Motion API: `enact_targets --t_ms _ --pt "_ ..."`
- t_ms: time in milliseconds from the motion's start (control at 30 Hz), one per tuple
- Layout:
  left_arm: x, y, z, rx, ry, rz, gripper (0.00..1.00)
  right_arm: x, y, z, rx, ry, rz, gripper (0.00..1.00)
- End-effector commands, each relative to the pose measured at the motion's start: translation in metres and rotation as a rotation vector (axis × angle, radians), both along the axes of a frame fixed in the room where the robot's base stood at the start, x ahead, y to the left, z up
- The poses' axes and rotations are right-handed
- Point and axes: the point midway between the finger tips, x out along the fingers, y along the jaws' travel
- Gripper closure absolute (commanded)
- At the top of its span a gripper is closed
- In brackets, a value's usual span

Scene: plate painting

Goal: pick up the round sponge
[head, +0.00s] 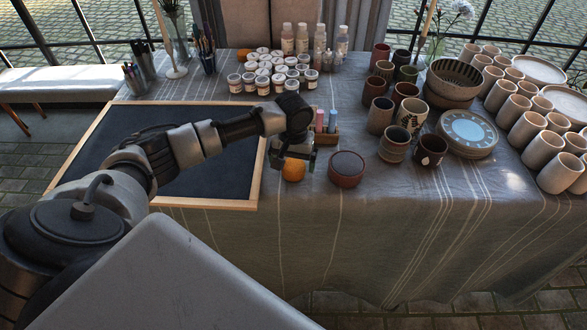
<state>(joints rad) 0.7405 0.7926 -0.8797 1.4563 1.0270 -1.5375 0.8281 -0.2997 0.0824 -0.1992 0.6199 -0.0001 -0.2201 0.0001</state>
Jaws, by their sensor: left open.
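The round sponge (293,170) is a small orange ball on the grey tablecloth. It sits between the dark framed board and a brown bowl, near the table's front edge. My left gripper (292,157) points down directly over it, open. The gripper covers the sponge's upper part. I cannot tell whether the fingers are around the sponge or just above it. My right gripper is not in view.
The brown bowl (346,169) of dark liquid stands close on the right. A small holder with coloured sticks (327,124) is just behind. The dark board (100,142) lies left, under my arm. Cups (395,144) and plates (467,133) crowd the right; paint jars (263,85) stand behind.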

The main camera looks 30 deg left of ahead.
Motion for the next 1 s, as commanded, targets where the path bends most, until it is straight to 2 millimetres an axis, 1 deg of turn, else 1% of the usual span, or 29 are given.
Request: enact_targets --t_ms 33,100,200,467,567,800,833,1000 --pt "-0.001 -0.001 -0.009 0.0 0.002 0.0 0.03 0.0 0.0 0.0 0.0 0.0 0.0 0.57" --pt "-0.001 -0.001 -0.019 0.001 0.001 0.0 0.03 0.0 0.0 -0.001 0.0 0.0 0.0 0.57" --pt "-0.001 -0.001 -0.027 0.001 -0.001 -0.001 0.03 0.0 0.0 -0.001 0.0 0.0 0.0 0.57" --pt "-0.001 -0.001 -0.03 0.001 -0.002 -0.002 0.03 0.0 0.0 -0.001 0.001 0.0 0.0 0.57" --pt "-0.001 -0.001 -0.03 0.001 -0.002 -0.002 0.17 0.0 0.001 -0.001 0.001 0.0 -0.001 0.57" --pt "-0.001 -0.001 -0.03 0.001 -0.002 -0.002 0.54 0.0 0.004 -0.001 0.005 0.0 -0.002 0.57" --pt "-0.001 -0.001 -0.03 0.001 -0.002 -0.001 0.56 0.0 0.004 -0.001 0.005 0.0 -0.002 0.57" --pt "-0.001 0.0 -0.029 0.001 -0.002 -0.001 0.56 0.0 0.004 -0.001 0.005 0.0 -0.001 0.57"
